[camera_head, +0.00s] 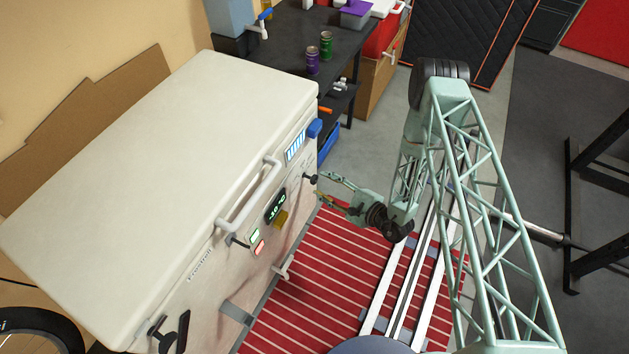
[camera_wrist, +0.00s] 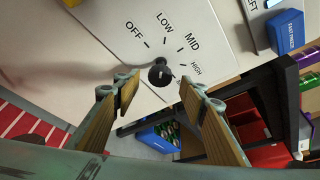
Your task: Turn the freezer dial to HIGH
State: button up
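The freezer (camera_head: 160,150) is a large white chest at the left in the head view. Its black dial (camera_wrist: 161,73) sits on a white panel in the wrist view, with OFF, LOW, MID and HIGH printed in an arc above and to its right. Another label is partly hidden by the right finger. The dial's pointer direction is too small to tell. The dial also shows as a black knob at the freezer's front in the head view (camera_head: 311,180). My gripper (camera_wrist: 162,84) is open, its wooden-looking fingers on either side of the dial, with visible gaps.
A dark table with cans (camera_head: 312,60) stands behind the freezer.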

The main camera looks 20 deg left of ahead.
aim_at(316, 180)
jog(key=shift+b+x, duration=0.45)
jog(key=shift+x, duration=2.35)
jog(key=shift+c, duration=0.2)
jog(key=c, duration=0.8)
